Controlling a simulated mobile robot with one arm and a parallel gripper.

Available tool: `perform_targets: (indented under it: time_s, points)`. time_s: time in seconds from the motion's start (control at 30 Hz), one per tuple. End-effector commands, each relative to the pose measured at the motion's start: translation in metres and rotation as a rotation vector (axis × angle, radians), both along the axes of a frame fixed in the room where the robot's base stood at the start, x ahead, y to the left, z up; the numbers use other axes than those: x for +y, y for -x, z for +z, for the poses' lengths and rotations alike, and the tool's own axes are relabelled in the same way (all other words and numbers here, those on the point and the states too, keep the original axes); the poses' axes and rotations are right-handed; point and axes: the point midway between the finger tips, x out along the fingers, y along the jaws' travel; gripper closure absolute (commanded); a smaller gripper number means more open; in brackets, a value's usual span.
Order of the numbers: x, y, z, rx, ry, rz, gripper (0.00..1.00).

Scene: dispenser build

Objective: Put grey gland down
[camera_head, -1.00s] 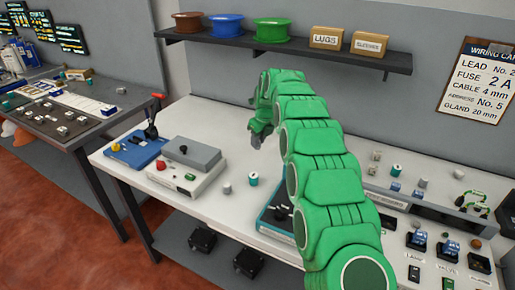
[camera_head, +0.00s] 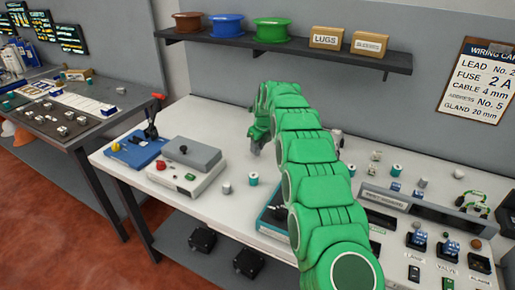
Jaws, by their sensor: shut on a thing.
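My green arm reaches from the lower right up over the white bench, and my gripper (camera_head: 256,144) hangs above the bench's back middle. It is shut on the grey gland, which is too small and too close to the grey fingers to tell apart from them. A grey cylinder (camera_head: 226,187) stands on the bench below and left of the gripper, beside a teal-and-white spool (camera_head: 253,179).
The white bench (camera_head: 215,125) is clear behind the grey box with buttons (camera_head: 187,165). A blue lever unit (camera_head: 137,148) stands at left. A shelf with spools (camera_head: 330,55) hangs above. Small parts and a labelled panel (camera_head: 425,265) crowd the right side.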

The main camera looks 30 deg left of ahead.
Motion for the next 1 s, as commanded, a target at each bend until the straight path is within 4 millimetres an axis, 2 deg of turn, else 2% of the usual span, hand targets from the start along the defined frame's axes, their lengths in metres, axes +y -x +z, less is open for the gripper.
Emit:
perform_targets:
  time_s: [0.13,0.47,0.5,0.67,1.0]
  points:
    - [-0.0003,0.0003,-0.0099,0.001,0.001,0.0,1.0]
    - [0.0,-0.0001,-0.011,-0.001,-0.001,0.0,1.0]
    - [0.0,-0.0001,-0.0116,-0.001,-0.001,0.0,0.72]
    - [0.0001,-0.0003,-0.011,-0.001,-0.001,0.0,0.48]
    - [0.0002,-0.0003,-0.01,-0.002,-0.002,0.0,0.48]
